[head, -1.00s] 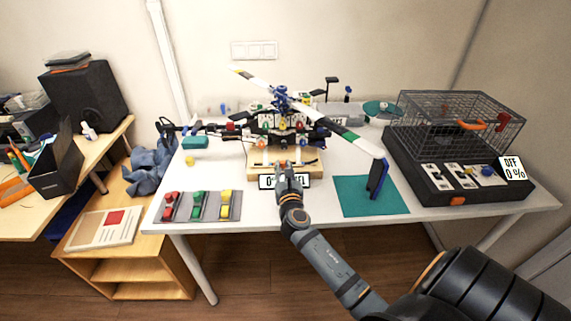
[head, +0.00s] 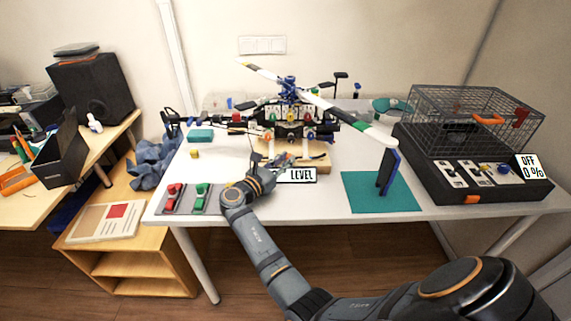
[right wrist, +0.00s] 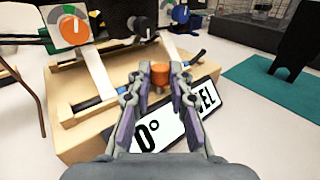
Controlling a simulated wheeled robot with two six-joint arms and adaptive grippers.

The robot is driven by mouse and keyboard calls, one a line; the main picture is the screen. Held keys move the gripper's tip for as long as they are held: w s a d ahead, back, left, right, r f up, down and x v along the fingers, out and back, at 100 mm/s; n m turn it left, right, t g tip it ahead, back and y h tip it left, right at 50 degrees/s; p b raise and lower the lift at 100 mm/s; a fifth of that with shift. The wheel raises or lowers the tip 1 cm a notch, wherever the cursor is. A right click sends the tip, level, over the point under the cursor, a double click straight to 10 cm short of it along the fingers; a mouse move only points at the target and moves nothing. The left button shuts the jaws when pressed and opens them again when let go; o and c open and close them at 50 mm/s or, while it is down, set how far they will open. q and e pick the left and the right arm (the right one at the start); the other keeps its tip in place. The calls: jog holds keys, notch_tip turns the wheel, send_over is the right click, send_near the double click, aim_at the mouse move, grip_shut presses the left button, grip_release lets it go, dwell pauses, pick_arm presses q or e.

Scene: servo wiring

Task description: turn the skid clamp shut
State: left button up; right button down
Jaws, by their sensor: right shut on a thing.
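The skid clamp shows as an orange knob (right wrist: 160,74) at the front of the wooden stand (right wrist: 85,130) in the right wrist view. My right gripper (right wrist: 160,78) has its two fingers closed around this knob from both sides. In the head view my right gripper (head: 283,161) reaches the stand from the left, and its fingers hide the knob. The model helicopter (head: 290,117) stands on the wooden stand, its dark skid bar (right wrist: 98,103) lying along the top. My left gripper is not in view.
A plate reading LEVEL (head: 299,175) is at the stand's front. A teal mat (head: 360,195) with a dark blue upright panel (head: 388,172) lies to the right. A wire cage (head: 470,118) on a black base stands far right. Coloured switches (head: 200,198) are at front left.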

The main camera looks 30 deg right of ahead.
jog(key=shift+m+g, duration=0.3)
jog(key=shift+g, duration=0.2)
jog(key=c, duration=1.2)
grip_release()
jog(key=shift+w+r, duration=0.1)
jog(key=shift+r, duration=0.05)
notch_tip(320, 180, up, 10)
jog(key=shift+f, duration=0.1)
